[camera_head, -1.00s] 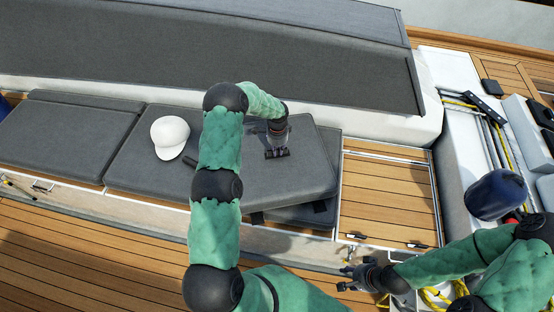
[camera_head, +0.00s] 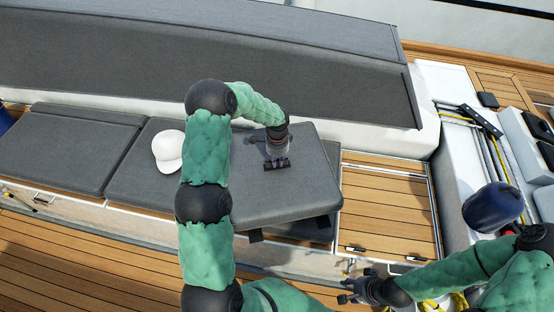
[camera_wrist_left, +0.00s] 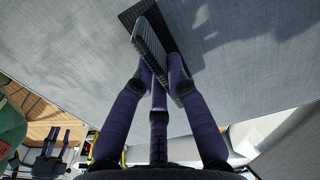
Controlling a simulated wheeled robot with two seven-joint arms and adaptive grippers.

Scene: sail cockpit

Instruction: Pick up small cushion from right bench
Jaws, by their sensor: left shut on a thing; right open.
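The small cushion (camera_head: 300,193) is a grey, flat, rounded square over the right end of the bench seat. Its near edge appears raised above the seat pad, with a dark gap and black tabs below. My left gripper (camera_head: 277,164) is shut on the cushion near the middle of its upper side. In the left wrist view the grey cushion fabric (camera_wrist_left: 70,60) fills most of the picture, and the dark ribbed finger pads (camera_wrist_left: 155,50) are close together against it; the exact grip is hard to see. My right gripper (camera_head: 350,291) is open and empty at the lower right.
A white cap (camera_head: 168,150) lies on the bench pad (camera_head: 135,180) left of the cushion. A slatted wooden hatch (camera_head: 385,205) lies to the right. A dark blue fender (camera_head: 493,207) and yellow ropes are further right. The wooden deck (camera_head: 80,260) in front is clear.

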